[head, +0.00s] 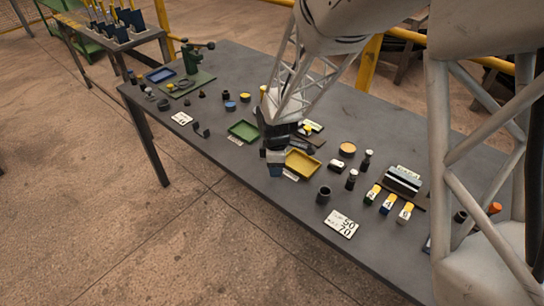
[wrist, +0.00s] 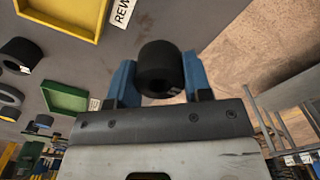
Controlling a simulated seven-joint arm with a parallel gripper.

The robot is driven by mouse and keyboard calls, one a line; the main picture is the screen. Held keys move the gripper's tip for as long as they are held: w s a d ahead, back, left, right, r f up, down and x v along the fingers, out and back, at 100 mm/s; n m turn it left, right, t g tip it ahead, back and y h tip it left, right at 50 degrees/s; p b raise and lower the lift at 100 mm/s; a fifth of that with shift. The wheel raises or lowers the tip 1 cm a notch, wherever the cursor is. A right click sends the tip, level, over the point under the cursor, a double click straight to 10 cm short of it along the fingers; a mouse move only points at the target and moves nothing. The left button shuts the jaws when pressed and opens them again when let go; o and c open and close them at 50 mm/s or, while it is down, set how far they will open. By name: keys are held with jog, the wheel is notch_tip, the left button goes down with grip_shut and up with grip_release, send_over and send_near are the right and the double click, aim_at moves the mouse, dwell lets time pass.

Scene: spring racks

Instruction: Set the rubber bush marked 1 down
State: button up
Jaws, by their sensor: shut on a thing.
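My gripper (wrist: 158,78) has blue fingers and is shut on a black, hollow rubber bush (wrist: 158,60) in the wrist view. A small pale mark shows low on the bush, but I cannot read it. In the head view my gripper (head: 275,168) is near the table's front edge, just left of the yellow tray (head: 288,168). The bush is hard to make out there, and I cannot tell its height above the table. The yellow tray also shows at the top left of the wrist view (wrist: 88,36), and it looks empty.
A green tray (head: 243,131) lies left of my gripper. A dark cup-like part (head: 324,194) and a number card (head: 341,223) are to the right. Two black round parts (wrist: 20,53) show at the wrist view's left. Bare table (head: 225,165) lies front left.

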jog(key=shift+s+d+r, duration=0.1)
jog(key=shift+s+d, duration=0.05)
jog(key=shift+s, duration=0.5)
jog(key=shift+s+d, duration=0.15)
jog(key=shift+s, duration=0.5)
jog(key=w+d+m, duration=0.1)
jog(key=w+d, duration=0.1)
jog(key=w, duration=0.2)
jog(key=w+d+m, duration=0.2)
jog(key=w+d, duration=0.1)
jog(key=w, duration=0.2)
jog(key=w+d+r+m, duration=0.1)
jog(key=w+d, duration=0.1)
jog(key=w, duration=0.2)
jog(key=shift+w+d+m, duration=0.25)
jog(key=shift+w+m, duration=0.05)
jog(key=shift+w, duration=0.1)
send_near(300, 130)
jog(key=w+a+f, duration=0.1)
jog(key=a, duration=0.1)
jog(key=w+a+f, duration=0.2)
jog(key=shift+w+a+f, duration=0.15)
jog(key=shift+w+a, duration=0.05)
jog(key=shift+a, duration=0.05)
jog(key=shift+f, duration=1.75)
jog(key=shift+f, duration=0.15)
